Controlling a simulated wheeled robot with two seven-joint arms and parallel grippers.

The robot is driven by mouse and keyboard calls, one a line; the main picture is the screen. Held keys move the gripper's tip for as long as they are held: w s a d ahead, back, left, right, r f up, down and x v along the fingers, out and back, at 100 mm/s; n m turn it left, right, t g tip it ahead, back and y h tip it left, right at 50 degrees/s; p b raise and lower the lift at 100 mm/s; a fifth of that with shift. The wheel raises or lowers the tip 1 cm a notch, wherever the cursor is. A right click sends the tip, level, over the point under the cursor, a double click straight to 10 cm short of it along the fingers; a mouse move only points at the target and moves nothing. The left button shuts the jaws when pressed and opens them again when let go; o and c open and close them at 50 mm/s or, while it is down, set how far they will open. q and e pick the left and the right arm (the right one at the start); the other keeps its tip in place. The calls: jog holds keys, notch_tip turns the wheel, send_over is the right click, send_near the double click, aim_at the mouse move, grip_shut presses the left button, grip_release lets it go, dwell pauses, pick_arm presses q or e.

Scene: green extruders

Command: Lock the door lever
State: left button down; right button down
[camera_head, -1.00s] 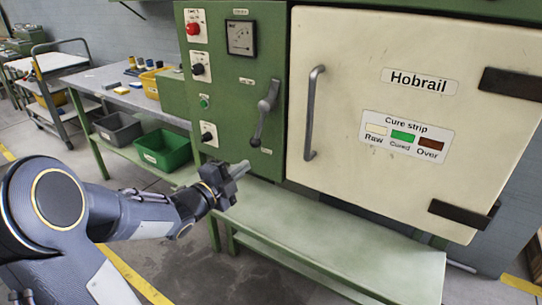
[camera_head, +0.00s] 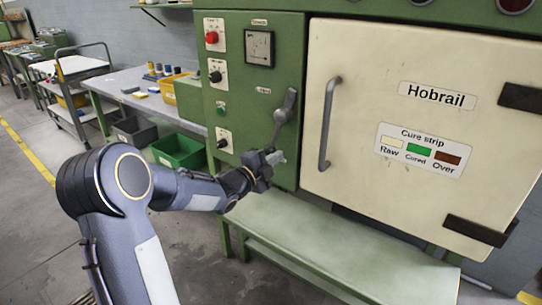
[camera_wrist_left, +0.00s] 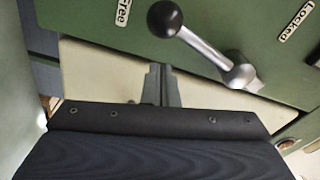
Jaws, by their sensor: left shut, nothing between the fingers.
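The door lever (camera_head: 284,112) is a grey metal handle on the green panel, left of the cream door (camera_head: 430,110). It slants down and slightly left from its pivot, and my left gripper covers its lower end in the head view. In the left wrist view the lever (camera_wrist_left: 203,50) has a black ball knob (camera_wrist_left: 165,18). The knob is nearer the "Free" label (camera_wrist_left: 123,12) than the "Locked" label (camera_wrist_left: 295,20). My left gripper (camera_head: 278,157) is shut and empty; its fingertips (camera_wrist_left: 161,84) appear just below the knob in the wrist view, apart from it. My right gripper is out of view.
A vertical door handle (camera_head: 327,122) stands right of the lever. A green bench (camera_head: 330,245) runs below the door. Knobs and a red button (camera_head: 211,38) are on the panel's left. A worktable (camera_head: 135,90) with bins stands at the left.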

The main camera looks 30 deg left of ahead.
aim_at(267, 150)
pick_arm(q)
jog(key=shift+w+a+f, duration=0.15)
jog(key=shift+w+a, duration=0.05)
jog(key=shift+a, duration=0.25)
jog(key=shift+w+a+f, duration=0.1)
jog(key=shift+w+a, duration=0.05)
jog(key=shift+a, duration=0.3)
jog(key=shift+a+m+b, duration=0.35)
jog(key=shift+m+b, duration=0.05)
jog(key=shift+a, duration=0.2)
jog(key=shift+w+a+r+m+b, duration=0.1)
jog(key=shift+a+r+m+b, duration=0.05)
jog(key=shift+a+m+b, duration=1)
jog(key=a+r+m+b, duration=0.2)
jog(key=a+r+m, duration=0.5)
jog(key=m, duration=0.5)
jog(key=shift+w+r+g+y, duration=0.3)
jog(key=shift+r+g+y, duration=0.1)
jog(key=shift+r, duration=0.45)
